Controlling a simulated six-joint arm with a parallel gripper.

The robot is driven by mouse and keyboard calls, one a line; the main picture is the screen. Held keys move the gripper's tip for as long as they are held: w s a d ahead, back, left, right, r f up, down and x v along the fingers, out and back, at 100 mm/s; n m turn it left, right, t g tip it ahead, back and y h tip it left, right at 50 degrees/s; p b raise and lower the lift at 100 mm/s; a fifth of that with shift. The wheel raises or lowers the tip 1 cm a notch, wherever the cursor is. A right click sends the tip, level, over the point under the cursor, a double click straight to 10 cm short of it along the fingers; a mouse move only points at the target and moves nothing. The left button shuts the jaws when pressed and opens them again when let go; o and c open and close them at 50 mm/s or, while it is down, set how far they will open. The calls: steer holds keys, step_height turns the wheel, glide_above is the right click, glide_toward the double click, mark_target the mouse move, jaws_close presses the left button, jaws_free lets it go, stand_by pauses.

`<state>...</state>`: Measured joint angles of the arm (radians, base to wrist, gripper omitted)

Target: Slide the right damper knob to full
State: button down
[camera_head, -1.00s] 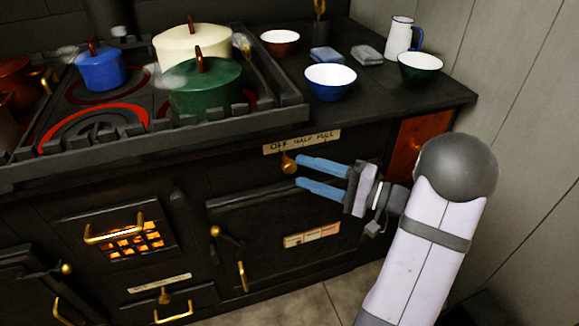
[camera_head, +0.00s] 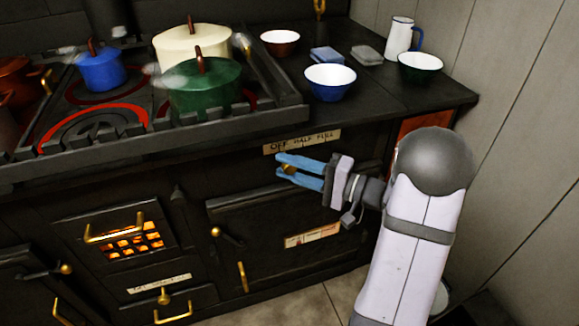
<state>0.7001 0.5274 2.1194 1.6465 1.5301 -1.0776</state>
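The brass damper knob (camera_head: 289,168) sits on the dark stove front, below the OFF end of a pale label strip reading OFF HALF FULL (camera_head: 302,142). My gripper (camera_head: 281,166) reaches in from the right with blue fingers, one above and one below the knob. The fingers are closer together than before and appear shut on the knob, which is partly hidden between them. The slot is hard to make out in the dark front.
A black oven door (camera_head: 265,222) lies below my gripper. Above is the worktop with a blue bowl (camera_head: 330,82) and a green bowl (camera_head: 420,67). A green pot (camera_head: 205,88) stands on the hob. A pale panelled wall (camera_head: 530,140) closes the right side.

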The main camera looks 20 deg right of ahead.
mark_target(311, 150)
steer(key=d+b, duration=0.1)
steer(key=d, duration=1)
steer(key=shift+d+b, duration=0.2)
steer(key=shift+b, duration=0.15)
steer(key=c, duration=1.4)
jaws_free()
steer(key=shift+d, duration=0.1)
steer(key=shift+v, duration=3.6)
